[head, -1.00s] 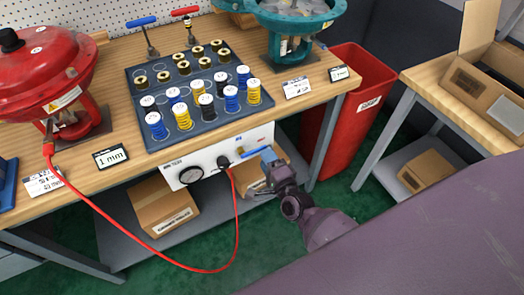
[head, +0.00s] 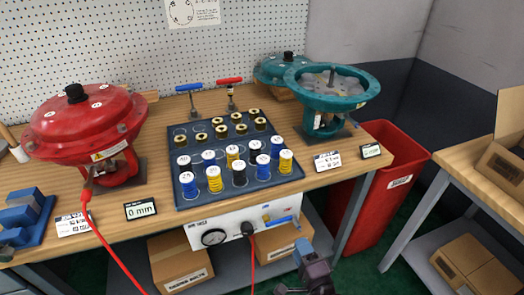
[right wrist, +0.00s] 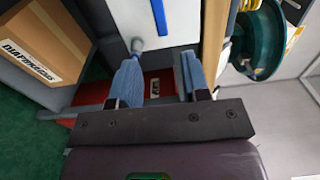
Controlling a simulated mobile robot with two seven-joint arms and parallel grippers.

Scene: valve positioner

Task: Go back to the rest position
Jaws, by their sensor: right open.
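My right gripper (head: 302,248) is open and empty, in front of the white supply unit (head: 208,224) below the table edge. Its blue fingers (right wrist: 160,68) show apart in the right wrist view, with nothing between them. The unit has a round gauge, a blue lever (head: 281,221) and a plugged-in red hose (head: 109,247). The hose's other end is at the red actuator (head: 87,128). A small display (head: 140,209) beside the actuator reads 0 mm. My left gripper is not in view.
The wooden table (head: 160,105) carries a dark tray (head: 222,188) of springs and brass parts, a teal actuator (head: 333,103) and a blue fixture (head: 22,218). A red bin (head: 378,185) stands between this table and the right table (head: 455,160). Cardboard boxes (head: 182,263) lie underneath.

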